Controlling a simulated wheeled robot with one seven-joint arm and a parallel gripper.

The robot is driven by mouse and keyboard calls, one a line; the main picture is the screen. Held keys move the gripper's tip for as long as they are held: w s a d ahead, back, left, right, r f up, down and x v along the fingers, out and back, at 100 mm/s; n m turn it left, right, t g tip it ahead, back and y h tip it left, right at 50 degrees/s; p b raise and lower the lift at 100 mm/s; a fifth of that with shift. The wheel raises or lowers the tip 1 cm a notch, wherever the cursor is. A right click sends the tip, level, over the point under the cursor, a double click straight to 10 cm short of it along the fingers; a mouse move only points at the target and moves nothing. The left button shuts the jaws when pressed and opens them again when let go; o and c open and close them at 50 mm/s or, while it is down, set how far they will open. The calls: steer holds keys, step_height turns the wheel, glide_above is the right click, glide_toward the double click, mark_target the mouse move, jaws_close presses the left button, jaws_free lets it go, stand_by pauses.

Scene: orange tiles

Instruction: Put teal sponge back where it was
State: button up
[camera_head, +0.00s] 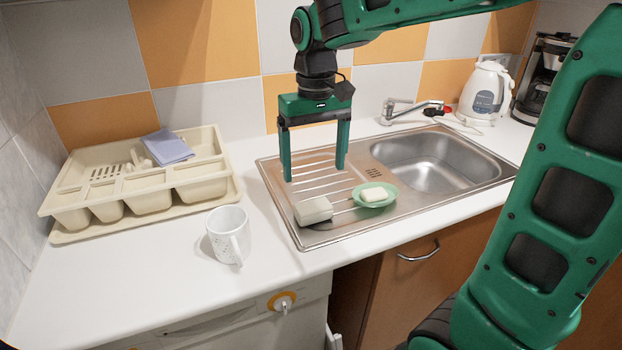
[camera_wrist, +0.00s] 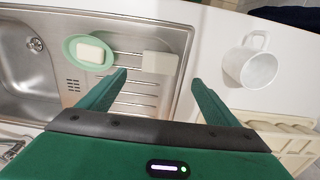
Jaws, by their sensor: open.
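No clearly teal sponge shows in either view. A pale grey-beige, sponge-like block (camera_head: 313,210) with a dark underside lies on the ribbed drainboard near the sink unit's front left corner. It also shows in the wrist view (camera_wrist: 160,62), just beyond the gap between the fingertips. My gripper (camera_head: 315,173) is open and empty, pointing down above the drainboard and behind the block. Its two green fingers also show in the wrist view (camera_wrist: 160,78), apart from the block. A green dish (camera_head: 361,201) holding a white soap-like bar (camera_head: 375,194) sits right of the block.
A white mug (camera_head: 226,240) stands on the counter left of the sink. A cream cutlery tray (camera_head: 150,203) with a bluish cloth (camera_head: 167,146) is at the left. The sink basin (camera_head: 430,165) is empty; a faucet (camera_head: 400,110) and kettle (camera_head: 487,92) stand behind.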

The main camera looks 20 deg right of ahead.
steer(key=shift+r, duration=0.45)
steer(key=s+d+f+m, duration=0.3)
steer(key=s+d, duration=0.5)
steer(key=s, duration=0.3)
steer(key=s+d+f+m, duration=0.3)
steer(key=s+d+f, duration=0.3)
steer(key=s+d, duration=0.3)
steer(key=s, duration=0.3)
steer(key=shift+f, duration=0.1)
steer(key=shift+w+f, duration=0.25)
steer(key=shift+w, duration=0.3)
